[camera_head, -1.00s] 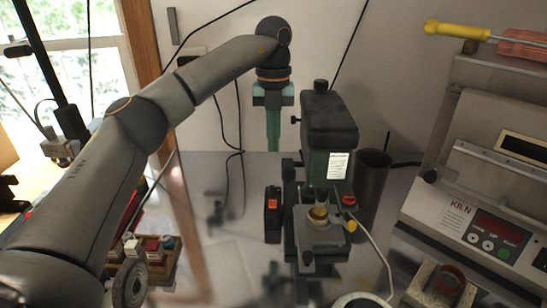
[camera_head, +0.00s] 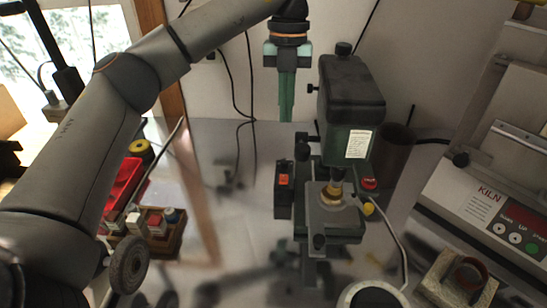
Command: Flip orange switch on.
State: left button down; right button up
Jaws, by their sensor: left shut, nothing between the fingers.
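The orange switch (camera_head: 284,180) sits on the front of a small black box (camera_head: 283,204) at the left side of a dark green bench machine (camera_head: 352,95). Whether it is on or off is too small to tell. My left gripper (camera_head: 286,118) points straight down, shut and empty, behind and above the box in the picture, apart from the switch. My right gripper is not in view.
A red button (camera_head: 369,184) and a yellow knob (camera_head: 368,208) are on the machine's right side. A dark cylinder (camera_head: 393,150) stands behind it. A kiln (camera_head: 500,205) is at the right. A wooden block with small bottles (camera_head: 158,226) is at the left. Cables hang behind.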

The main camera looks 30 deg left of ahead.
pick_arm(q)
jog(key=b, duration=0.3)
send_near(284, 180)
jog(key=f, duration=0.4)
jog(key=s+f, duration=0.1)
jog(key=shift+d+f, duration=0.1)
jog(key=shift+f, duration=0.75)
jog(key=shift+w, duration=0.1)
